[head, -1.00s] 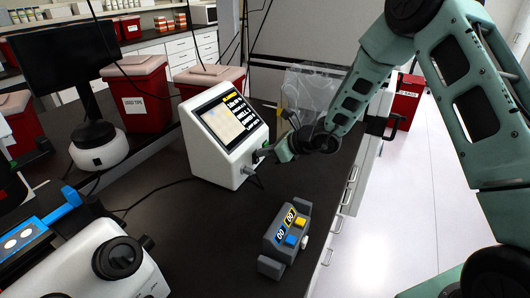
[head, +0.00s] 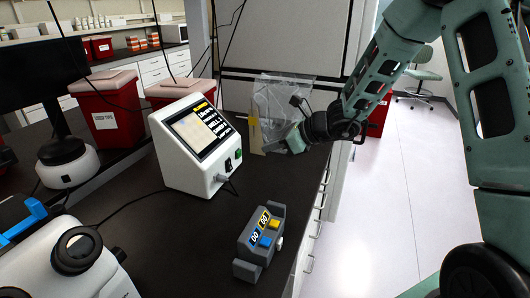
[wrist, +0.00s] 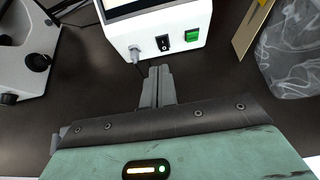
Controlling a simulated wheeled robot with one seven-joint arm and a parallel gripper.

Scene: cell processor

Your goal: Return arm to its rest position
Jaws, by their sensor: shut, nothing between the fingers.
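My gripper (head: 292,140) is above the right part of the dark bench in the head view, to the right of the white cell processor (head: 180,165) with its tilted screen. In the wrist view my gripper (wrist: 158,72) is shut, its two grey fingers together with nothing between them. The front of the white processor (wrist: 165,30) shows just beyond the fingertips, with a grey plug, a black switch and a green button. My gripper appears apart from it.
A grey counter device (head: 258,240) with blue and yellow buttons sits near the bench's front. A clear plastic bag (head: 280,98) stands behind my gripper. A white microscope (head: 75,265) is at lower left. Red bins (head: 108,110) stand at the back. Open floor (head: 375,220) lies to the right.

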